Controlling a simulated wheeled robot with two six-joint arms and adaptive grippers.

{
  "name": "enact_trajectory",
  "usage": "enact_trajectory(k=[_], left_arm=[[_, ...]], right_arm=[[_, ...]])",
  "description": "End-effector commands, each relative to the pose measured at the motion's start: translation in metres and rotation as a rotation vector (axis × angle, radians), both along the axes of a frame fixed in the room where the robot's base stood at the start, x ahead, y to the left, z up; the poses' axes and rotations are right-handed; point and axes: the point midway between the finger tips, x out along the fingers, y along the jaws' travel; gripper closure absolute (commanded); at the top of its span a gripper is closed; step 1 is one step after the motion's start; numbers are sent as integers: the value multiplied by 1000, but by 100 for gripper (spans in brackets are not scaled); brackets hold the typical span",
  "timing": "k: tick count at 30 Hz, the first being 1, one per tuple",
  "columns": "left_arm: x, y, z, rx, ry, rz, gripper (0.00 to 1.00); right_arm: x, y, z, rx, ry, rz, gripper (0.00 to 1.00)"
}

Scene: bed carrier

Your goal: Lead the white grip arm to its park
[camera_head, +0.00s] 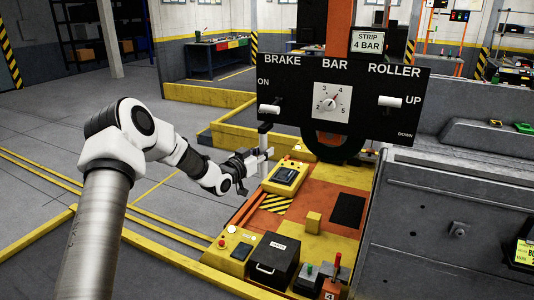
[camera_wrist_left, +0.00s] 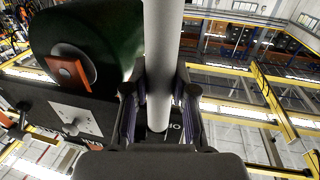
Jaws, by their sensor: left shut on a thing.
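The white grip arm (camera_wrist_left: 163,50) shows in the left wrist view as a pale round bar running up between the fingers. In the head view it is a thin upright piece (camera_head: 264,170) below the BRAKE side of the black panel. My left gripper (camera_head: 260,157) is shut around it, with a finger on each side; it also shows in the wrist view (camera_wrist_left: 160,100). Part of the bar is hidden by the fingers. I cannot make out a marked park. My right gripper is not in view.
The black panel (camera_head: 345,125) carries a white brake handle (camera_head: 269,109) near ON, a bar dial (camera_head: 332,101) and a roller handle (camera_head: 390,101) near UP. Below is an orange and yellow deck with a black box (camera_head: 272,262) and small levers. Grey floor lies left.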

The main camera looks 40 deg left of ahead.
Motion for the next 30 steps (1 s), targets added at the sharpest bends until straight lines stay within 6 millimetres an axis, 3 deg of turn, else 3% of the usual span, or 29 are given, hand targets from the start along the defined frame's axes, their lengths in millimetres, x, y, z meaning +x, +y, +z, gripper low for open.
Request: enact_trajectory(k=[5,6,8,20,23,30], left_arm=[[0,2,2,-1,-5,5,100],[0,2,2,-1,-5,6,68],[0,2,2,-1,-5,6,48],[-7,2,2,-2,-4,5,48],[-23,3,2,-8,-5,6,48],[-84,5,2,-14,-10,11,48]], right_arm=[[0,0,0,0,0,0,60],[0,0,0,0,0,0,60],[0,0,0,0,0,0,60],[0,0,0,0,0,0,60],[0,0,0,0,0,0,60],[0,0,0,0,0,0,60]])
